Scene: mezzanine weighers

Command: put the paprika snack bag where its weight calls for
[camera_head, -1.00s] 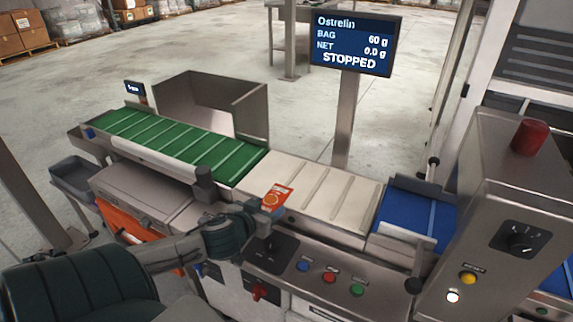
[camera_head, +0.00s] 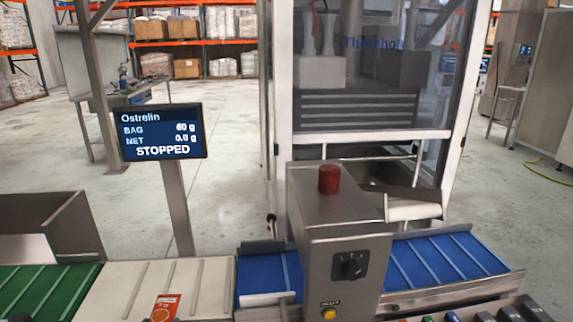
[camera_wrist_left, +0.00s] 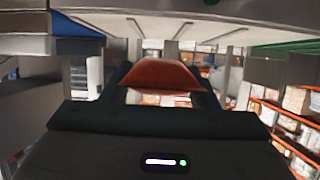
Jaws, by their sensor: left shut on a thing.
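The display (camera_head: 160,132) reads Ostrelin, BAG 60 g, NET 0.0 g, STOPPED. My right gripper is not in view.
A green belt (camera_head: 45,290) lies left of the cream belt, and a blue belt (camera_head: 268,276) lies right. A steel control box (camera_head: 340,225) with a red lamp (camera_head: 329,179) and black knob (camera_head: 349,266) stands before another blue belt stretch (camera_head: 440,262). A tall glazed machine (camera_head: 365,85) stands behind.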

